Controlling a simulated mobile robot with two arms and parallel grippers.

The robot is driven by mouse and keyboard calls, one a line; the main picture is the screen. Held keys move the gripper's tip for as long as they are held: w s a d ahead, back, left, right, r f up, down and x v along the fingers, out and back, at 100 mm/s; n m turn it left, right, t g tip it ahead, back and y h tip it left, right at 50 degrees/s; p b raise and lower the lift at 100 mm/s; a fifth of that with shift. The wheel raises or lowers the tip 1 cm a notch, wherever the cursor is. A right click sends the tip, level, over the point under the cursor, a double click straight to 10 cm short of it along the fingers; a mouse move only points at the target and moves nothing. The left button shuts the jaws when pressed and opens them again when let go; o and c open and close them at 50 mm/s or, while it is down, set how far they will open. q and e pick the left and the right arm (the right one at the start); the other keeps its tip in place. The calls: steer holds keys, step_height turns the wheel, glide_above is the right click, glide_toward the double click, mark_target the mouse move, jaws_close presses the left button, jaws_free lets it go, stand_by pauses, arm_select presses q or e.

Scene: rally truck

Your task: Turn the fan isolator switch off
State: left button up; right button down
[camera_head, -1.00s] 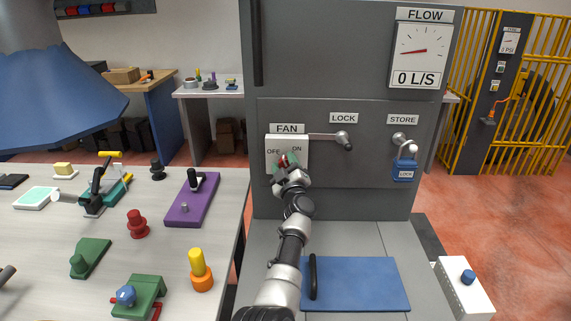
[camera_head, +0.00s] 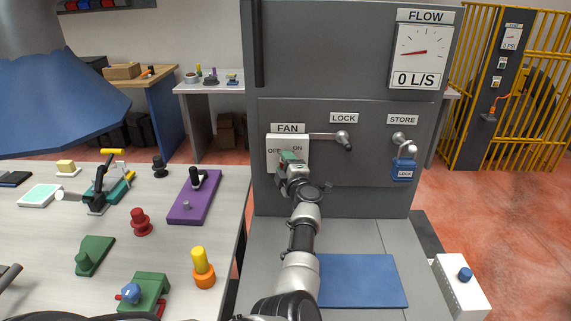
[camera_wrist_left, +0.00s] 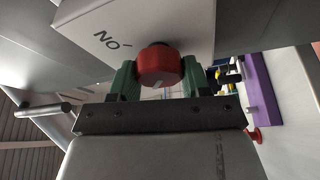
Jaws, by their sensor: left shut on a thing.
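The fan isolator is a white box (camera_head: 273,143) under a FAN label on the grey panel, marked OFF on the left and ON on the right. Its red knob (camera_wrist_left: 158,66) shows in the left wrist view, with a short white mark on its face. My left gripper (camera_head: 289,158) is at the front of the box, and its green fingers (camera_wrist_left: 125,80) are shut on the knob from both sides. In the head view the gripper hides the knob. I cannot tell for sure which label the mark points at. My right gripper is not in view.
A lever (camera_head: 343,140) by the LOCK label reaches to the box's right side. A blue padlock (camera_head: 403,168) hangs under STORE. The flow gauge (camera_head: 421,54) reads 0 L/S. A blue mat (camera_head: 365,282) lies below the panel. The left bench (camera_head: 130,245) holds several fixtures.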

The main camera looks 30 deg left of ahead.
arm_select(q)
steer(key=shift+f, duration=0.1)
stand_by(0.3)
steer(key=o, duration=0.9)
